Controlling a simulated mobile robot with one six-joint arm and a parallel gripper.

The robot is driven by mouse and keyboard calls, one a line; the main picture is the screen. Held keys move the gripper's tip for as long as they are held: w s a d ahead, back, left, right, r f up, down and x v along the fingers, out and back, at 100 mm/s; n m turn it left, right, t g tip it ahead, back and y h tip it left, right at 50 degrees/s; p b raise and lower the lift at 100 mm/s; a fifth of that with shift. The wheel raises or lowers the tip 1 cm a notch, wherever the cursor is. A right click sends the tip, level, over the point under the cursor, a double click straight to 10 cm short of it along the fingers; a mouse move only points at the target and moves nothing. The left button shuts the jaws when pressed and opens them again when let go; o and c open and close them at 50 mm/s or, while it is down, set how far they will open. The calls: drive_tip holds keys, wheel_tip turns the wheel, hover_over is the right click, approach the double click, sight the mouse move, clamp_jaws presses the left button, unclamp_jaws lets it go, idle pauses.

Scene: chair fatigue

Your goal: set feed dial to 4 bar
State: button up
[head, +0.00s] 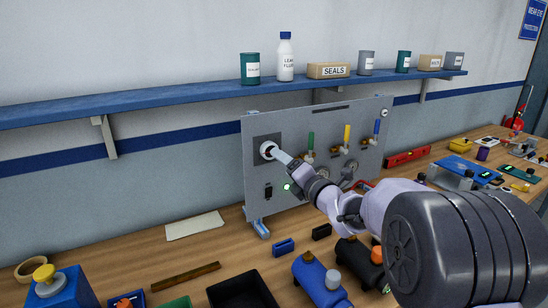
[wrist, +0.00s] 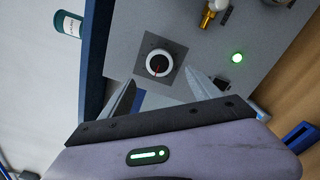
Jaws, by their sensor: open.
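The feed dial (wrist: 158,64) is a round knob with a white rim, a dark face and a red pointer mark, set on a dark square plate on the grey panel (wrist: 130,20). In the head view the dial (head: 267,150) is at the panel's upper left. My gripper (wrist: 165,92) is open, its two fingers apart just short of the dial in the wrist view. In the head view my gripper (head: 280,156) points at the dial, and its tip overlaps the dial's edge. I cannot tell whether it touches. The scale markings are too small to read.
A green light (head: 287,187) and a black switch (head: 268,191) sit below the dial. Green, yellow (head: 347,135) and blue levers stand to its right. A blue shelf (head: 200,103) with bottles and boxes runs above. Blue and black cylinders (head: 318,280) and a black tray stand in front.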

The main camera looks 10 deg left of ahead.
drive_tip(key=x, duration=0.7)
drive_tip(key=shift+w+a, duration=0.15)
drive_tip(key=shift+w, duration=0.1)
drive_tip(key=c, duration=1.4)
